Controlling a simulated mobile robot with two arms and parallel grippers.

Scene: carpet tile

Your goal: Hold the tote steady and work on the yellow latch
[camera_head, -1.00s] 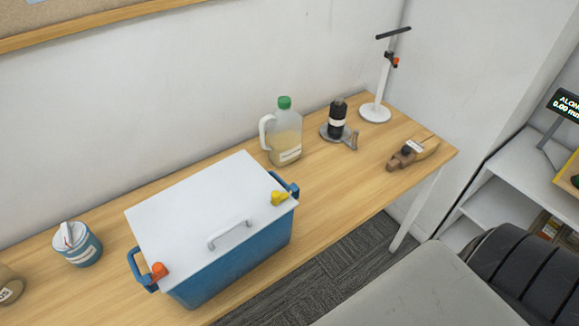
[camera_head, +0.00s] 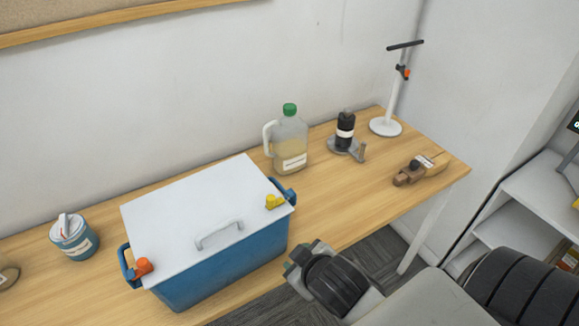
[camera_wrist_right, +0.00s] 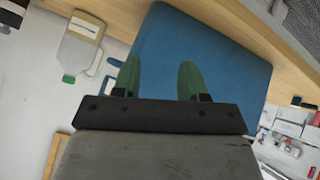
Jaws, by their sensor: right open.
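The blue tote (camera_head: 225,262) stands on the wooden table under a white lid (camera_head: 185,205) with a white handle. The yellow latch (camera_head: 274,202) is at the lid's right end; an orange latch (camera_head: 143,266) is at its left end. My right gripper (camera_head: 291,262) is low beside the tote's front right corner, apart from the latch. In the right wrist view my right gripper (camera_wrist_right: 159,68) has its two green fingers spread with nothing between them, and the tote's blue side (camera_wrist_right: 205,40) fills the area beyond. The latch does not show there. My left gripper is not in view.
A jug with a green cap (camera_head: 290,148), a black bottle (camera_head: 345,130) in a grey holder, a white stand (camera_head: 385,127) and a wooden block-like tool (camera_head: 415,172) stand right of the tote. A blue-and-white tub (camera_head: 75,238) is at left. The table's front right is clear.

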